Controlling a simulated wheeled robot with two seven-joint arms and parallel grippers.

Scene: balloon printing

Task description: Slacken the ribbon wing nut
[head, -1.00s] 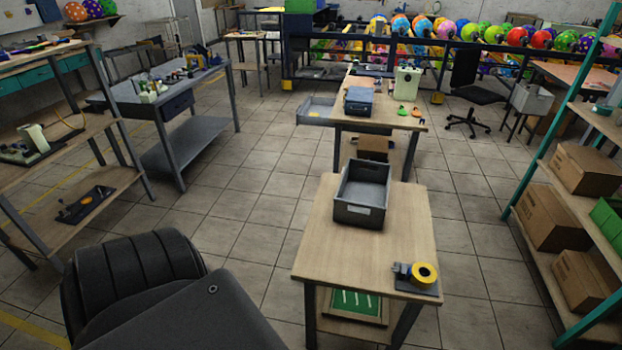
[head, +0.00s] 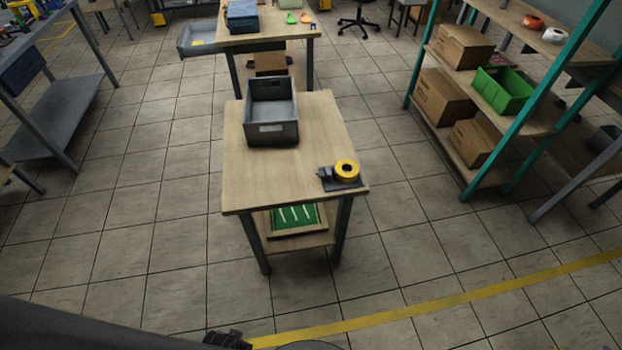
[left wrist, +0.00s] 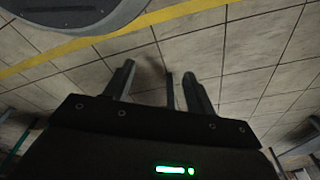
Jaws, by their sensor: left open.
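A yellow ribbon roll (head: 347,169) sits on a small dark holder (head: 345,185) at the front right corner of the near wooden table (head: 245,180). A small dark part (head: 325,176) stands at the roll's left side; it is too small to tell whether it is the wing nut. My left gripper (left wrist: 158,78) shows in the left wrist view with its fingers apart and nothing between them, above bare floor tiles. It is away from the ribbon holder, which that view does not show. My right gripper is not in view.
A grey bin (head: 272,127) stands at the back of the near table. A green board (head: 297,216) lies on its lower shelf. A teal-framed rack (head: 480,175) with cardboard boxes (head: 447,97) and a green crate (head: 503,89) stands at right. Tiled floor in front of the table is clear.

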